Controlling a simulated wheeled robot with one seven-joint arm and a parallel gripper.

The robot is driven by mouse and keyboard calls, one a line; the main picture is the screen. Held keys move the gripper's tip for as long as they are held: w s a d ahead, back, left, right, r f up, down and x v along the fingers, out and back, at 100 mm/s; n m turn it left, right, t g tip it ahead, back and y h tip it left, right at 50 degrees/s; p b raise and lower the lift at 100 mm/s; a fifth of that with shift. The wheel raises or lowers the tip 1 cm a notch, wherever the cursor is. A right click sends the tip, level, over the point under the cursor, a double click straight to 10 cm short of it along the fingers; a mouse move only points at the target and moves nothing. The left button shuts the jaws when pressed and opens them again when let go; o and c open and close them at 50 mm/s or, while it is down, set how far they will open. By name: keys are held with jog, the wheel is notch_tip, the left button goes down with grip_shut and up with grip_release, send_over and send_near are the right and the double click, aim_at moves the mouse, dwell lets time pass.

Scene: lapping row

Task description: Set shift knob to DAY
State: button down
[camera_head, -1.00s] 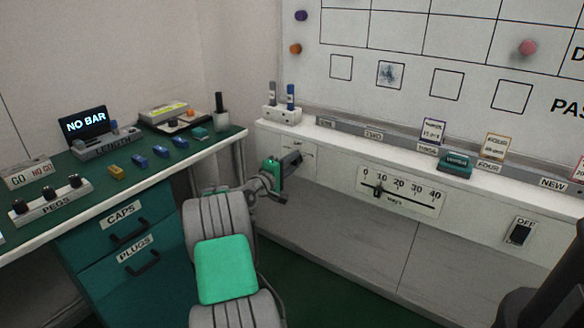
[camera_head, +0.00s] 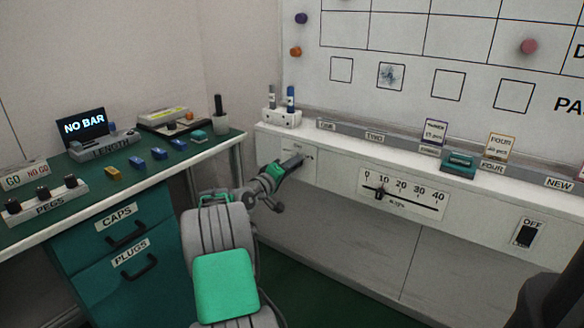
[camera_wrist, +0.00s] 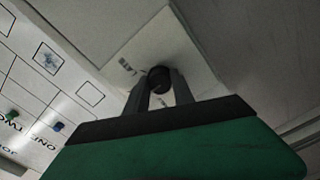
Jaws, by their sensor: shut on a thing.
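The shift knob is a dark round knob on a white plate on the front of the white ledge. In the wrist view the knob (camera_wrist: 160,78) sits between the tips of my gripper (camera_wrist: 159,84), which is shut on it. Part of a word shows on the plate beside it, too small to read surely; the knob's pointer is hidden. In the head view my gripper (camera_head: 292,166) reaches the plate (camera_head: 302,149) at the ledge's left end and covers the knob.
To the right on the ledge front are a slider scale (camera_head: 402,193) marked 0 to 40 and a switch (camera_head: 525,234) labelled OFF. A marker holder (camera_head: 281,117) stands on the ledge above. The green bench (camera_head: 120,180) with drawers is at left.

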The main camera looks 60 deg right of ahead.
jog(key=c, duration=1.1)
grip_release()
jog(key=shift+a, duration=0.1)
jog(key=a, duration=0.2)
jog(key=w+a+p, duration=0.1)
jog(key=a, duration=0.2)
jog(key=a+p, duration=0.1)
jog(key=a, duration=0.1)
jog(key=shift+w+a, duration=0.15)
jog(key=shift+a, duration=0.1)
